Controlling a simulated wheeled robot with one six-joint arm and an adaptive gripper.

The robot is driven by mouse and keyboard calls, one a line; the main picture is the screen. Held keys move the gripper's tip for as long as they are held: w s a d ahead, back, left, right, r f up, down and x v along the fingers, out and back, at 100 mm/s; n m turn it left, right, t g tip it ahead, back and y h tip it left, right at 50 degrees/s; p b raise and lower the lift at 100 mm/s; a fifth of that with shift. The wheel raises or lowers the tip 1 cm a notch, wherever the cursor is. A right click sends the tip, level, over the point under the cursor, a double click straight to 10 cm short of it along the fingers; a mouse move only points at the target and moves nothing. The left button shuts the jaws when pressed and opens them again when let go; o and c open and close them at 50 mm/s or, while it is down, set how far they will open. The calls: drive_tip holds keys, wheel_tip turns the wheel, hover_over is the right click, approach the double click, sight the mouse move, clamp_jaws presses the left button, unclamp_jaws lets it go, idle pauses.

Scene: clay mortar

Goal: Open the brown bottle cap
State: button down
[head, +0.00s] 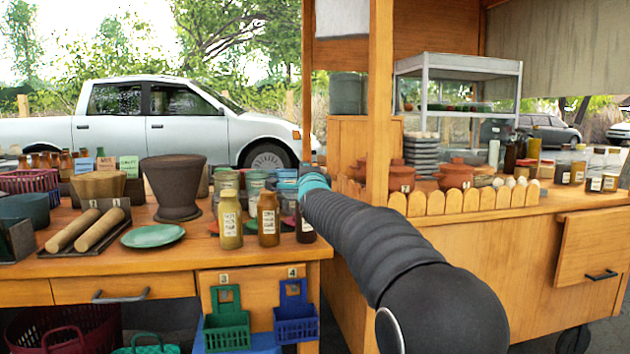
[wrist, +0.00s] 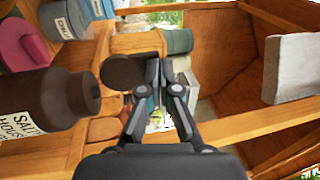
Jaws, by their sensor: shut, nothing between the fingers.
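The dark brown bottle (wrist: 45,103) with a white label lies across the left of the wrist view, its neck end pointing right. A dark brown round disc (wrist: 114,73), which looks like its cap, shows beside the neck end, close to my left finger. I cannot tell whether it is still joined to the bottle or touches the finger. My gripper (wrist: 160,72) is shut and empty, to the right of the disc. In the head view a dark bottle (head: 305,226) stands at the table's right edge, partly hidden by my arm; my fingers are hidden there.
An amber bottle (head: 268,222) and a yellow bottle (head: 230,222) stand just left of the dark one. Pots and a green plate (head: 152,236) fill the left table. A wooden post (head: 380,100) and the right stall counter (head: 480,240) are close to my arm.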

drive_tip(key=shift+w+r, duration=0.1)
drive_tip(key=shift+w, duration=0.3)
drive_tip(key=shift+w+b, duration=0.1)
drive_tip(key=shift+b, duration=0.2)
idle(0.3)
